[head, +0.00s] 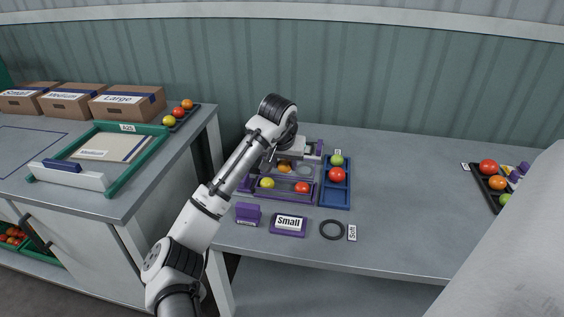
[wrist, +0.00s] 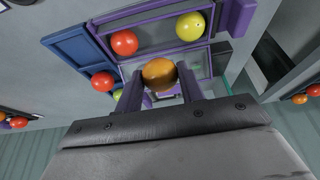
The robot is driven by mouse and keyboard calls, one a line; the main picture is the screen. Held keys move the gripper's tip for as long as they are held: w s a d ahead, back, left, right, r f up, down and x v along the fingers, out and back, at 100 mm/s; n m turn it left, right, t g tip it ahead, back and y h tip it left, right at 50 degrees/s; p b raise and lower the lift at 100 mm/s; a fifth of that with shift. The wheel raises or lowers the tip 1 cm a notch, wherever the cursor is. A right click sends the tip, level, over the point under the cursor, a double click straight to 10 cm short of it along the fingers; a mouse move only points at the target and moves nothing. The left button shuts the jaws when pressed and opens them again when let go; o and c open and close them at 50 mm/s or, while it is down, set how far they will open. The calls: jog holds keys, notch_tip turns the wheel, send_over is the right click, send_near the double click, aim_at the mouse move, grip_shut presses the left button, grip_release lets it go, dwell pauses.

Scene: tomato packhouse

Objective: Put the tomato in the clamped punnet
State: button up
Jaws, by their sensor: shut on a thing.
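My gripper (head: 284,160) is shut on an orange tomato (wrist: 159,73), which sits between the two purple fingers in the wrist view. It holds the tomato over the back part of a purple-framed punnet (head: 283,196). The punnet also shows in the wrist view (wrist: 160,14). A yellow tomato (head: 267,183) and a red tomato (head: 302,188) lie in its front part; the wrist view shows the yellow one (wrist: 190,27) and the red one (wrist: 125,43) too. My wrist and gripper hide part of the back of the punnet. I cannot tell the held tomato's height above it.
A blue tray (head: 327,192) with a green and a red tomato stands close at the right. A purple block (head: 247,213), a Small plate (head: 289,225) and a dark ring (head: 331,230) lie in front. A black tray (head: 487,189) is far right; the bench between is clear.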

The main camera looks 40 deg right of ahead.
notch_tip(320, 180, down, 4)
jog(key=b, duration=0.3)
jog(key=shift+r, duration=0.2)
jog(key=shift+f, duration=0.85)
jog(key=shift+p, duration=0.3)
jog(key=o, duration=0.8)
jog(key=c, duration=0.3)
jog(key=shift+r, duration=0.1)
